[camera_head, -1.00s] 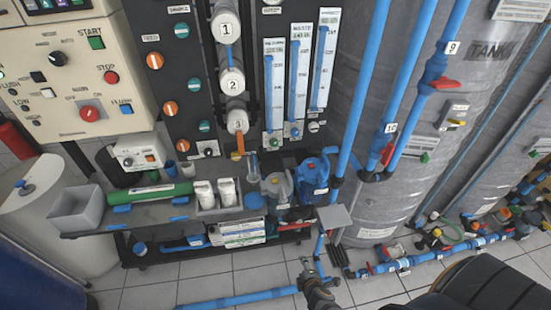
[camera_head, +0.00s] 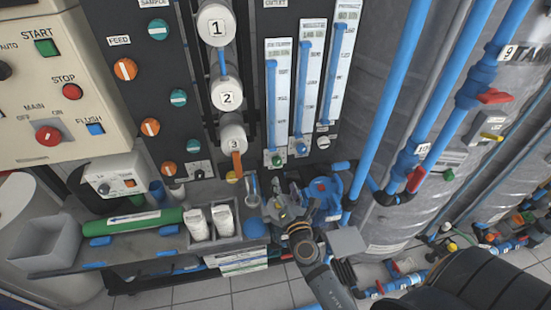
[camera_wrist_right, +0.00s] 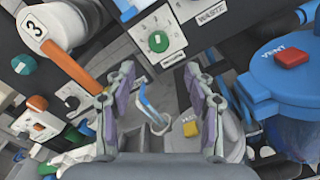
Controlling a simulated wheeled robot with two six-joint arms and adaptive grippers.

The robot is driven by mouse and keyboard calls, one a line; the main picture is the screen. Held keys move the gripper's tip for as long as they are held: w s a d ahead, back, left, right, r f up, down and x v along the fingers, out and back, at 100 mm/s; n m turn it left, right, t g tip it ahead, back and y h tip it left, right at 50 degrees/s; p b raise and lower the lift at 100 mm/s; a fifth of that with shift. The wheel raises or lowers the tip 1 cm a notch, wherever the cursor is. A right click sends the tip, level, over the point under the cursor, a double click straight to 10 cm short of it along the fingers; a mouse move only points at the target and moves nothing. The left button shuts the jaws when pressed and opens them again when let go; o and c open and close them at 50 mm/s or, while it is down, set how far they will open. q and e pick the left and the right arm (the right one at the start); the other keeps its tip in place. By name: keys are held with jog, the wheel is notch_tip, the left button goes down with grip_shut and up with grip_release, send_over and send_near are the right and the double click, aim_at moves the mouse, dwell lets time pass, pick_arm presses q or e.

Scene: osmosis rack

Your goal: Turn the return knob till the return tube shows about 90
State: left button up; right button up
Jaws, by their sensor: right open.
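Three upright flow tubes stand side by side on the dark panel: a left tube (camera_head: 275,100), a middle tube (camera_head: 303,90) and a right tube (camera_head: 335,70). Blue fills much of each; their scale numbers are too small to read. Below them sit a green knob (camera_head: 277,160), a blue knob (camera_head: 301,149) and a white knob (camera_head: 323,142). I cannot read which is the return one. My right gripper (camera_head: 287,206) is open and empty, below and apart from the knobs. In the right wrist view the green knob (camera_wrist_right: 158,41) lies beyond the open fingertips (camera_wrist_right: 160,76). My left gripper is not in view.
A blue-lidded canister (camera_wrist_right: 285,70) with a red button stands close right of the gripper. A beaker (camera_head: 252,187) with a blue stick stands to its left. Numbered cylinders (camera_head: 228,95) with an orange handle (camera_head: 237,165) hang left of the tubes. Blue pipes (camera_head: 405,85) run at the right.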

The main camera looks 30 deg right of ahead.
aim_at(278, 163)
jog(key=p+x, duration=0.2)
jog(key=x, duration=0.4)
jog(key=shift+w+d+r, duration=0.1)
jog(key=shift+w+r, duration=0.1)
jog(key=shift+w, duration=0.05)
jog(key=shift+x, duration=1.2)
jog(key=shift+w, duration=0.25)
jog(key=shift+w+d, duration=0.1)
jog(key=shift+c, duration=0.5)
jog(key=c, duration=0.7)
grip_shut()
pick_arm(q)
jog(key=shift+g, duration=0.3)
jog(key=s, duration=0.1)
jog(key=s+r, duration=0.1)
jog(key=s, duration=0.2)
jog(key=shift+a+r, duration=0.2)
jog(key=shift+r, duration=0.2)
pick_arm(e)
jog(key=shift+f, duration=0.1)
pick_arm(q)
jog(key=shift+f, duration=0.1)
pick_arm(e)
jog(key=shift+m, duration=0.3)
